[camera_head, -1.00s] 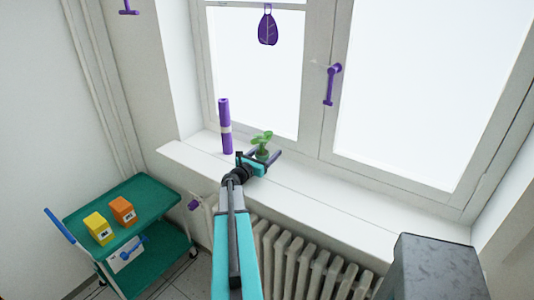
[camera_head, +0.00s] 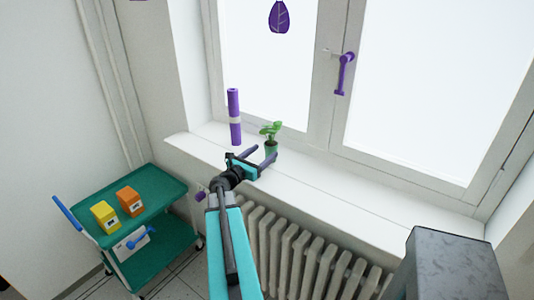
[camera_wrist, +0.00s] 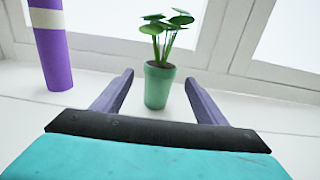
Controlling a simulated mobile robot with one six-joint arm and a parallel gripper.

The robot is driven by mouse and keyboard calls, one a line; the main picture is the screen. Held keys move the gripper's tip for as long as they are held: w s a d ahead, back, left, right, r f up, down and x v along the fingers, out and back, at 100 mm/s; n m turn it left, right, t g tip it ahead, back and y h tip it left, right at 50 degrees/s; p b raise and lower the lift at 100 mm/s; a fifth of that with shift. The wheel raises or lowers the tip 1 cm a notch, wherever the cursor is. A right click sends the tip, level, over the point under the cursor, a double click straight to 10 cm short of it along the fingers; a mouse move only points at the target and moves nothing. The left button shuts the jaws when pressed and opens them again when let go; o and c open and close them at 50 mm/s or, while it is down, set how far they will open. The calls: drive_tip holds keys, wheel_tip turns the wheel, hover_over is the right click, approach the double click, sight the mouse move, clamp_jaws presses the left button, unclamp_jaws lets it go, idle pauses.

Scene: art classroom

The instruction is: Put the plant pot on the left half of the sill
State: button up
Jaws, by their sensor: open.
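The plant pot (camera_wrist: 158,88) is a small green pot with a leafy plant, standing upright on the white window sill. In the head view the plant pot (camera_head: 271,147) is on the left part of the sill (camera_head: 330,198), right of a purple roll. My gripper (camera_head: 264,154) is open and empty, pulled back on the room side of the pot. In the wrist view the fingers of my gripper (camera_wrist: 158,82) point toward the pot, one on each side of its line, and the pot looks clear of both.
The purple roll (camera_head: 234,118) with a pale band stands upright close left of the pot. A purple window handle (camera_head: 345,73) is above the sill. A radiator (camera_head: 310,255) is below. A green trolley (camera_head: 160,190) with yellow and orange boxes stands left. The right sill is bare.

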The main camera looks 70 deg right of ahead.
drive_tip(key=shift+v, duration=1.1)
